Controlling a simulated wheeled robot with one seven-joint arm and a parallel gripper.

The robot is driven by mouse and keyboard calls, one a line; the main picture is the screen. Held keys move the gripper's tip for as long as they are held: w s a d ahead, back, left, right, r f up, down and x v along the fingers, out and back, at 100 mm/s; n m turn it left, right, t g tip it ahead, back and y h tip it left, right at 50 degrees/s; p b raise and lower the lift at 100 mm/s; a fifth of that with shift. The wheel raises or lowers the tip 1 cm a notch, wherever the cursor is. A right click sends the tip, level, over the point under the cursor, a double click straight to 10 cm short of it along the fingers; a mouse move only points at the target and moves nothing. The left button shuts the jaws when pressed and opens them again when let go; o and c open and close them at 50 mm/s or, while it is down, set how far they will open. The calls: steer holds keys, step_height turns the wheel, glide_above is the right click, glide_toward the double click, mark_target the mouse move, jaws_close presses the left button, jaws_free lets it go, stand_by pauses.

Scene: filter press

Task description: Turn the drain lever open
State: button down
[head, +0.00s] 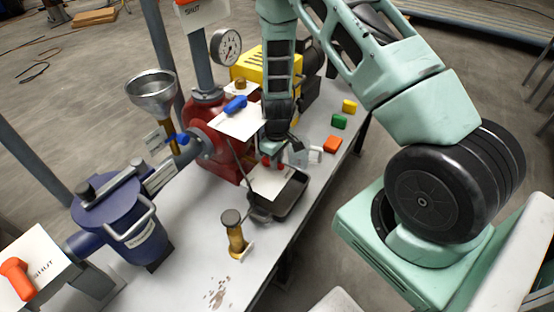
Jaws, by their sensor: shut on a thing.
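My gripper (284,156) reaches down over the black tray (291,197) beside the red pump-like body (218,150). A small red lever (266,161) shows at its fingertips, over a white card (272,183); it appears to be the drain lever. The gripper is shut on it. My gripper and wrist hide most of the lever, so its exact angle cannot be told.
A blue lever (235,104) sits on a white plate just left of my arm. A brass-coloured valve (234,236) stands in front of the tray. A blue strainer (120,222), a funnel (152,89) and an orange lever (17,278) marked SHUT are left. Coloured blocks (339,122) lie right.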

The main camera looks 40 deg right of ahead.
steer(key=shift+w+a+m+p, duration=0.35)
steer(key=shift+a+m, duration=0.5)
steer(key=shift+m, duration=2.1)
steer(key=shift+w+a+m+p, duration=0.2)
steer(key=shift+w+a+m, duration=0.45)
steer(key=shift+m, duration=2.25)
steer(key=shift+w+a+m+p, duration=0.3)
steer(key=shift+a+m, duration=0.7)
steer(key=shift+m, duration=1.95)
steer(key=c, duration=1.3)
jaws_free()
steer(key=shift+s, duration=0.1)
